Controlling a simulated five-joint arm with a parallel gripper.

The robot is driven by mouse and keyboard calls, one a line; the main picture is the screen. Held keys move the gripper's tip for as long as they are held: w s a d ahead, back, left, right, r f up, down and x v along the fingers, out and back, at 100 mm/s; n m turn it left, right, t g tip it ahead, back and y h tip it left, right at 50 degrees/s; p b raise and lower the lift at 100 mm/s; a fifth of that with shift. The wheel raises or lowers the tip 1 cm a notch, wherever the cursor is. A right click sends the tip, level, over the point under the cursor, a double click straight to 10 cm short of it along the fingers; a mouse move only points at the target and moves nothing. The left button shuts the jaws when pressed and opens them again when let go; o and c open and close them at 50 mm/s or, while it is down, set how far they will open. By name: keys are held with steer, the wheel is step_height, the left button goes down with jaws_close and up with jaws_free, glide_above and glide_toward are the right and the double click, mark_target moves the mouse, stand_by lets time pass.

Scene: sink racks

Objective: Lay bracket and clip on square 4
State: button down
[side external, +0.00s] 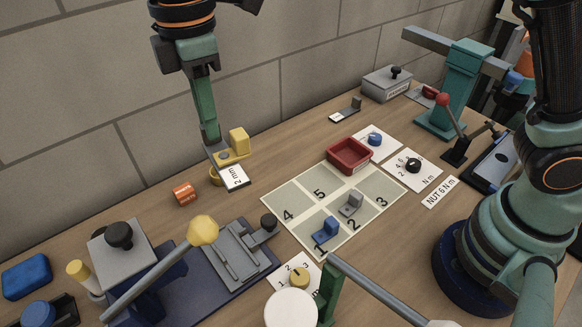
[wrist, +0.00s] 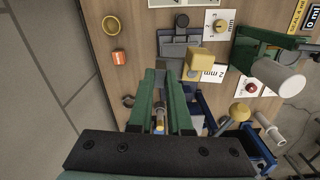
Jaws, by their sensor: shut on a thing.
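My gripper (side external: 220,160) is shut on a yellow bracket (side external: 238,142) whose flat plate bears a white "2 mm" label. It holds the bracket in the air, left of the numbered mat (side external: 340,235). The bracket also shows at the fingertips in the wrist view (wrist: 200,58). Square 4 (side external: 288,208) is bare. A blue bracket (side external: 326,232) lies on square 1 and a grey bracket (side external: 351,205) on square 2. I cannot tell which thing is the clip; a small dark open ring (wrist: 128,101) lies on the table in the wrist view.
An orange block (side external: 185,192) and a yellow ring (wrist: 111,24) lie on the table. A red tray (side external: 349,153) stands at the mat's back. A grey vise-like fixture (side external: 236,256) and a yellow-knobbed lever (side external: 203,231) stand left of the mat. Squares 3 and 5 are clear.

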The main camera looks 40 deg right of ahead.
steer(key=w+d+f+m, duration=0.1)
steer(key=d+m, duration=0.6)
steer(key=d, duration=0.8)
glide_above(291, 185)
step_height(291, 185, down, 20)
steer(key=shift+f, duration=0.15)
steer(key=c, duration=0.8)
jaws_free()
steer(key=shift+f, duration=0.1)
steer(key=shift+c, duration=0.2)
